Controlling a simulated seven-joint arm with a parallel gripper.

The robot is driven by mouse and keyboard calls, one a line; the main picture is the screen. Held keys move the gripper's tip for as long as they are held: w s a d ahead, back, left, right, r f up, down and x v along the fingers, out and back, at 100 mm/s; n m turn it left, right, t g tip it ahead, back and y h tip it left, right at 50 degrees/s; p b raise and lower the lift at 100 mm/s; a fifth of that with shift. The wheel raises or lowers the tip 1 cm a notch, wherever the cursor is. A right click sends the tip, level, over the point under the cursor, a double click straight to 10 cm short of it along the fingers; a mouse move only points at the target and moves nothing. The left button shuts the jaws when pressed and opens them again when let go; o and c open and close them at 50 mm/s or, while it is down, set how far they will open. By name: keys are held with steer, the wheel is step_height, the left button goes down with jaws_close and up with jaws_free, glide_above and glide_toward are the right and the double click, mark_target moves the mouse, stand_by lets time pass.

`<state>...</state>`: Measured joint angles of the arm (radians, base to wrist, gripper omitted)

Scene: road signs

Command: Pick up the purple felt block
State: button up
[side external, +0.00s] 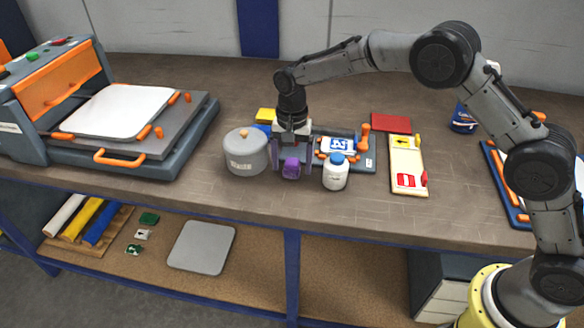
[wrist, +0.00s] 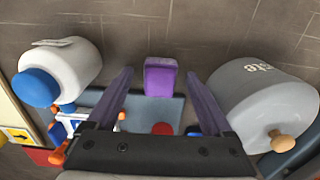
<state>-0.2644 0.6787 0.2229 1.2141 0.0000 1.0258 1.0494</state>
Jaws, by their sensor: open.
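The purple felt block (side external: 291,168) stands on the workbench, between a grey lidded pot and a white bottle. In the wrist view the block (wrist: 160,77) shows ahead of my fingertips, centred between the two fingers. My gripper (side external: 291,165) points down over the block, with a finger on either side of it in the side view. It also shows in the wrist view (wrist: 158,72), open and empty. I cannot tell how far the fingertips are above the bench.
The grey pot (side external: 246,151) with a wooden knob stands close on the left. The white bottle (side external: 336,172) with a blue cap stands close on the right. A grey-blue board (side external: 368,163) with orange fittings lies behind. The bench front (side external: 270,199) is clear.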

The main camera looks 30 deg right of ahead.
mark_target(294, 163)
jaws_close()
steer(key=shift+r, duration=0.15)
steer(key=shift+r, duration=0.25)
steer(key=r, duration=0.3)
steer(key=shift+s+d+r, duration=0.1)
steer(key=shift+s+r, duration=0.05)
steer(key=shift+s, duration=0.1)
steer(key=s+d+r, duration=0.3)
steer(key=s+r, duration=0.6)
steer(key=s, duration=0.4)
steer(key=shift+d, duration=0.25)
